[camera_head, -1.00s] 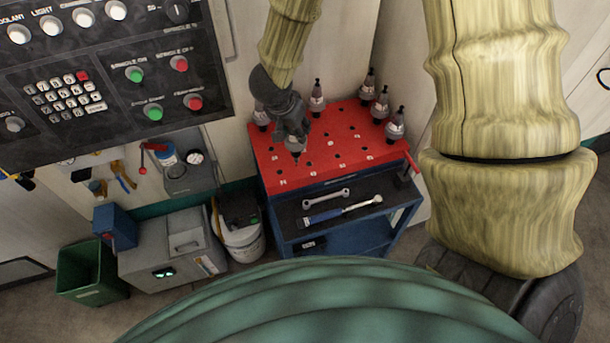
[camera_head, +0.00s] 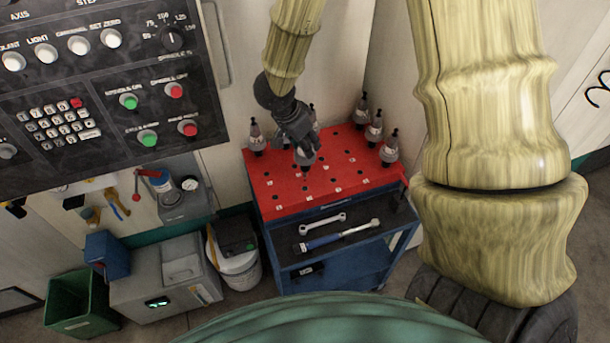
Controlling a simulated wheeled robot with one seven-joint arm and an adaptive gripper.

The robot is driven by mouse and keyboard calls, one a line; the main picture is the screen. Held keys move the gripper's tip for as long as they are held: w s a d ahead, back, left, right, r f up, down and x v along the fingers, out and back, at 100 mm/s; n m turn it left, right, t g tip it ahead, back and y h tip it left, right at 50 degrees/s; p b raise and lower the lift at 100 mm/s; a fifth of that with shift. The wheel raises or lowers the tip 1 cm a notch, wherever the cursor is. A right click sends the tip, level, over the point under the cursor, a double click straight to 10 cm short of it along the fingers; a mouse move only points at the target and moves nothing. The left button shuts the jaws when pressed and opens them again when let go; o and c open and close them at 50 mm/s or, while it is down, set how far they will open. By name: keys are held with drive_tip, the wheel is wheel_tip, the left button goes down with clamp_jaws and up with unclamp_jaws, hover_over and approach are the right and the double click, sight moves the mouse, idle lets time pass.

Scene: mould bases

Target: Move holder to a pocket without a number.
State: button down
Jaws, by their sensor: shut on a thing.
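My gripper (camera_head: 303,143) is shut on a grey tool holder (camera_head: 305,157) and holds it upright over the left-middle part of the red cart top (camera_head: 290,199). Whether the holder's tip touches the top or hangs above it, I cannot tell. The red top has rows of small dark pockets; white number marks show beside pockets along the front. Other holders stand in pockets: one at the back left (camera_head: 256,138), one partly hidden behind my gripper, and at the right (camera_head: 362,110), (camera_head: 374,128) and (camera_head: 389,147).
The blue cart's open dark shelf below holds a wrench (camera_head: 323,223) and a blue-handled ratchet (camera_head: 335,236). A control panel (camera_head: 100,90) hangs at the upper left. A white bucket (camera_head: 235,262), a grey box (camera_head: 165,280) and a green bin (camera_head: 80,302) stand left of the cart.

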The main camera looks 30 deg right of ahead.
sight(305, 167)
drive_tip(key=shift+f, duration=3.9)
drive_tip(key=shift+f+p, duration=0.35)
drive_tip(key=shift+f, duration=0.55)
drive_tip(key=c, duration=0.9)
unclamp_jaws()
drive_tip(key=shift+c, duration=0.2)
drive_tip(key=shift+f+b, duration=0.25)
drive_tip(key=shift+b, duration=0.55)
